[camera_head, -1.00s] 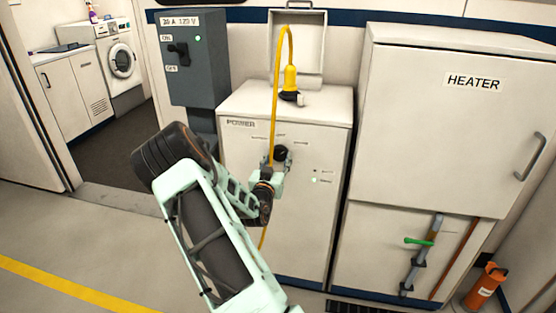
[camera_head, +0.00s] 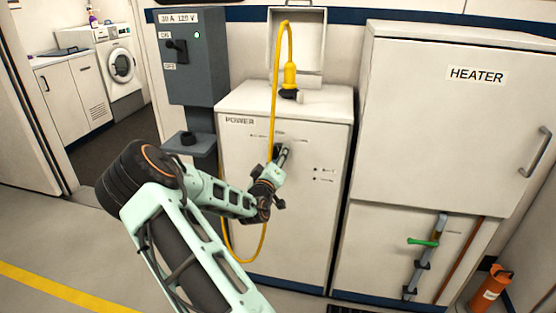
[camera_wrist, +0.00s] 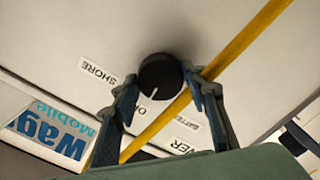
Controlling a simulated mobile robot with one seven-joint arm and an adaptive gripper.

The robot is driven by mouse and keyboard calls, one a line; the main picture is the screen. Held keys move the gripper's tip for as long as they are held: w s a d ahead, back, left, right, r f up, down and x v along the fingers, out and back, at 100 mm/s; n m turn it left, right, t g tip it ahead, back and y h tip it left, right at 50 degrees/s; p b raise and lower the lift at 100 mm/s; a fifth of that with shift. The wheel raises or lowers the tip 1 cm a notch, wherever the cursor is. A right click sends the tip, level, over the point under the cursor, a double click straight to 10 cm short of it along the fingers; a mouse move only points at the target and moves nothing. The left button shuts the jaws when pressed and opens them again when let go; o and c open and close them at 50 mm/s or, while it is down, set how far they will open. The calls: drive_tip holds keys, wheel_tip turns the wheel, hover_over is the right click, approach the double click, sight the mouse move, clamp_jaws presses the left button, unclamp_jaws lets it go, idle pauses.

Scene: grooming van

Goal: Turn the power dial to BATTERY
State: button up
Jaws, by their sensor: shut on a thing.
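The power dial (camera_wrist: 160,76) is a round black knob with a white pointer line on the white power cabinet (camera_head: 290,225). In the wrist view its pointer aims down at a middle label, partly hidden by the yellow cable, between the SHORE label (camera_wrist: 98,72) and the partly covered BATTERY label (camera_wrist: 187,124). My gripper (camera_wrist: 160,80) is shut on the dial, one finger on each side. In the head view my gripper (camera_head: 281,155) is at the cabinet's upper front, and the dial is mostly hidden behind it.
A yellow cable (camera_head: 276,90) hangs down the cabinet front, close to my gripper. A grey breaker box (camera_head: 190,57) with a green light stands left, above a small shelf. The HEATER cabinet (camera_head: 450,120) stands right. Two small indicators (camera_head: 315,174) on the power cabinet look dark.

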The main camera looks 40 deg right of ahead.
drive_tip(key=shift+r+n+b, duration=0.1)
drive_tip(key=shift+n+b, duration=0.5)
drive_tip(key=shift+n, duration=3.6)
drive_tip(key=o, duration=1.2)
drive_tip(key=v, duration=1.2)
drive_tip(key=shift+s, duration=0.1)
